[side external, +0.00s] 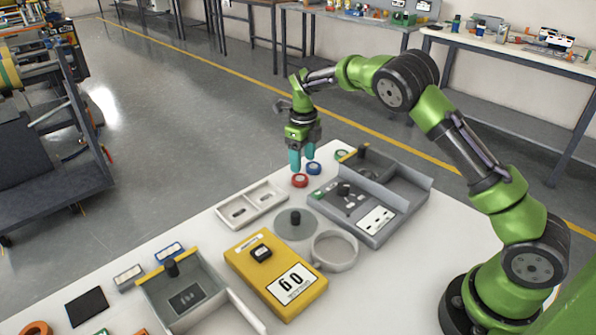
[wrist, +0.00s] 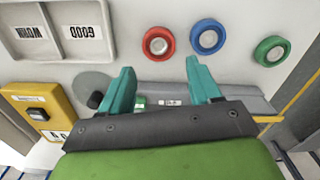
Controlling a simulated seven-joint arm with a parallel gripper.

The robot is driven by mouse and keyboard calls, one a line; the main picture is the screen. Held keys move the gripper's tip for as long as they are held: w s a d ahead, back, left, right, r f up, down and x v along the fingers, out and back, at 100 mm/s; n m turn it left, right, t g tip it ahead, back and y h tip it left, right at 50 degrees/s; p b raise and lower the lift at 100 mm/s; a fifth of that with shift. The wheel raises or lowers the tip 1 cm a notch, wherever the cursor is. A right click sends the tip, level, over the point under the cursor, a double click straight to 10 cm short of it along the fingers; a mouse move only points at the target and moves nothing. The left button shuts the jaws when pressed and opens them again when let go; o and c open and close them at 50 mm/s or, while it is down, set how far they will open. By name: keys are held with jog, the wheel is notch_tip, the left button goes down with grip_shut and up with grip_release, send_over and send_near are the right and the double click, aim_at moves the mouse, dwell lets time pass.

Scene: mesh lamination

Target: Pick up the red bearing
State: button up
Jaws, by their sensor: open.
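The red bearing (side external: 300,181) is a small ring lying flat on the white table. It also shows in the wrist view (wrist: 158,43), ahead of and between the fingertips. A blue bearing (side external: 314,168) lies close beside it, and it shows to the red one's right in the wrist view (wrist: 207,37). A green bearing (side external: 341,155) lies farther right, also seen in the wrist view (wrist: 271,51). My gripper (side external: 302,161) is open and empty, with its teal fingers pointing down above the table near the red and blue bearings. It also shows in the wrist view (wrist: 157,72).
A white two-part tray (side external: 251,205) lies left of the bearings. A grey fixture (side external: 372,220) stands close on their right. A grey disc with a black knob (side external: 295,222), a round ring dish (side external: 335,250) and a yellow box (side external: 275,276) lie nearer the camera.

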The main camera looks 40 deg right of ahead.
aim_at(301, 178)
jog(key=shift+w+f, duration=0.15)
jog(key=shift+f, duration=1.35)
jog(key=shift+w+f, duration=0.15)
jog(key=shift+f, duration=1.35)
jog(key=c, duration=0.8)
